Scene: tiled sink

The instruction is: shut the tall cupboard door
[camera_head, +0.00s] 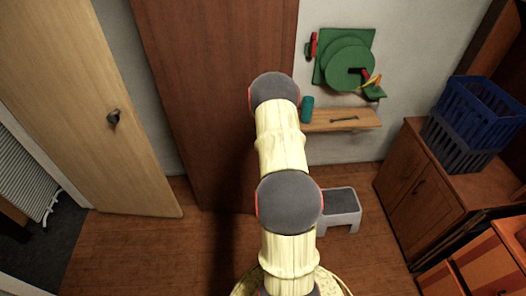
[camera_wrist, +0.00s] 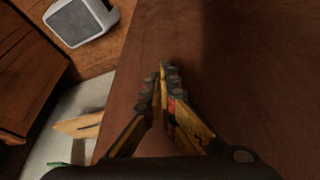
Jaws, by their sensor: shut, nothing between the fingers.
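The tall cupboard (camera_head: 215,60) is dark reddish-brown wood and stands in the middle of the head view, partly hidden by my arm. Its brown face (camera_wrist: 250,90) fills the right and middle of the wrist view, with a straight edge to the left of the fingers. I cannot tell how far its door stands open, and I see no handle on it. My gripper (camera_wrist: 164,70) has its fingers together and empty, pointing along this brown face. Whether the fingertips touch it is unclear. In the head view my gripper is hidden behind my arm.
A light wood door (camera_head: 90,90) with a dark handle stands at the left. A grey-topped step stool (camera_head: 340,204) is right of my arm, below a wall shelf (camera_head: 340,120). A cabinet (camera_head: 425,190) with blue crates (camera_head: 475,115) stands at the right. Floor is clear at lower left.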

